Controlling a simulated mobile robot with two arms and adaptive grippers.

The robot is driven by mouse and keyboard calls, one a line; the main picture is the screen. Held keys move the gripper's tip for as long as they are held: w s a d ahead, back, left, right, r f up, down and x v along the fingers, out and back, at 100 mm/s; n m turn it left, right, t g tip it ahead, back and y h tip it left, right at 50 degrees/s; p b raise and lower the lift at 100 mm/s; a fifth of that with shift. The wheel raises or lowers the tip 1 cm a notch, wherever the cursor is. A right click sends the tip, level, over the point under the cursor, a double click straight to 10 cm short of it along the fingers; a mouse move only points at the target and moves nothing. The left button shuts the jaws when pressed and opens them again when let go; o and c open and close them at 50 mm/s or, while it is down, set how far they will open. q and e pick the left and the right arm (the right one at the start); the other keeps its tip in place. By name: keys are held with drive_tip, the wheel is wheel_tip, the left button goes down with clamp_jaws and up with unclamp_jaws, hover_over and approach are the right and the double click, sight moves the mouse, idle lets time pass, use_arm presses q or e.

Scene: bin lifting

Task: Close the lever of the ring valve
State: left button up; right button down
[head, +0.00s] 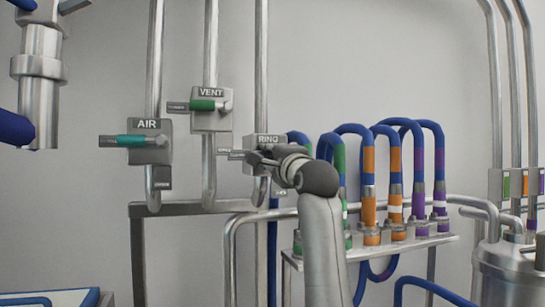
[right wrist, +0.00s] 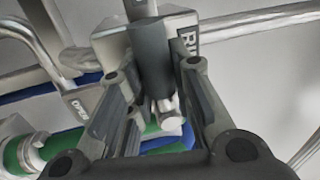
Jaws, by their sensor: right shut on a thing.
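The ring valve (head: 269,140), a grey plate labelled RING on a vertical pipe, is near the middle of the head view. My right gripper (head: 264,158) is at the front of this plate and covers much of it. In the right wrist view the plate (right wrist: 187,38) is just beyond the fingers. My right gripper (right wrist: 155,80) is shut on the valve's lever (right wrist: 150,50), a dark grey piece between its fingers. The lever is mostly hidden in the head view, so its angle is hard to tell there. My left gripper is not in view.
The air valve (head: 150,125) and vent valve (head: 211,122) are to the left, their green levers level and pointing left. Blue hoses (head: 350,130) with coloured bands stand close on the right, above a metal shelf (head: 420,242). Pipes and a metal vessel (head: 505,265) are farther right.

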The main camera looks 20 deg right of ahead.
drive_tip(key=shift+m, duration=0.3)
drive_tip(key=c, duration=1.3)
unclamp_jaws()
drive_tip(key=s, duration=0.4)
drive_tip(key=s+f, duration=0.1)
drive_tip(key=s, duration=0.2)
drive_tip(key=s+f, duration=0.1)
drive_tip(key=s, duration=0.3)
drive_tip(key=shift+s+d+f, duration=0.15)
drive_tip(key=shift+s+d, duration=0.1)
drive_tip(key=shift+s, duration=0.1)
